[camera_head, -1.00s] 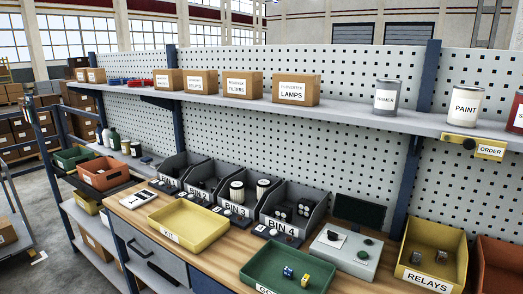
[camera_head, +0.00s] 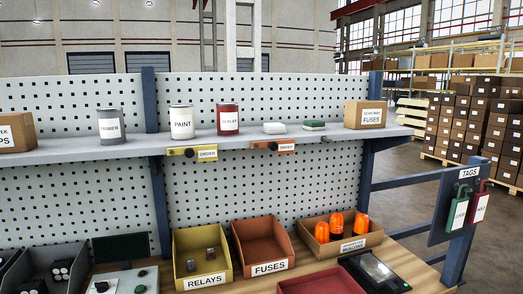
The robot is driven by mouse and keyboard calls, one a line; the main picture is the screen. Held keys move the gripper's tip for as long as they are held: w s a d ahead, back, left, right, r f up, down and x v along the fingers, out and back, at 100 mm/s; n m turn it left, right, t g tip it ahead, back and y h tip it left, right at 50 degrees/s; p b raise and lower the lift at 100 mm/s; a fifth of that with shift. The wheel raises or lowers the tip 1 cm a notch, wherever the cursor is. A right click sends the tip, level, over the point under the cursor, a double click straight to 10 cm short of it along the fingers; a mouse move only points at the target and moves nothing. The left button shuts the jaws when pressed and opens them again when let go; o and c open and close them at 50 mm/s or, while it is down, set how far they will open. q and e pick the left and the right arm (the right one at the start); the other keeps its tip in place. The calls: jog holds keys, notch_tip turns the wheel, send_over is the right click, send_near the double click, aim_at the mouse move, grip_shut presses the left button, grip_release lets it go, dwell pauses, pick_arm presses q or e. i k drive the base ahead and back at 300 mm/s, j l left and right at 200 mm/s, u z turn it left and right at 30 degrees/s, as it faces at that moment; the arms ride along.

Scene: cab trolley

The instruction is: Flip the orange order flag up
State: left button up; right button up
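The orange order flag (camera_head: 287,147) is on the front edge of the upper shelf, right of centre. It lies sideways along the edge, with a dark round knob at its left and a white label, too small to read surely. A similar yellow flag (camera_head: 207,153) labelled ORDER is on the same edge further left, also lying sideways beside a dark knob. Neither of my grippers shows in this view.
The upper shelf (camera_head: 250,138) holds cans, two small blocks and a FUSES box (camera_head: 364,114). Below stand a yellow RELAYS bin (camera_head: 203,272), an orange-brown FUSES bin (camera_head: 267,262) and a cardboard box of orange beacons (camera_head: 352,243). A TAGS board (camera_head: 455,207) stands at right. Space before the flags looks clear.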

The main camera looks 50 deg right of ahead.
aim_at(282, 146)
jog(key=z, duration=1.75)
jog(key=i+j+z, duration=0.15)
jog(key=i+z, duration=0.15)
jog(key=z, duration=0.2)
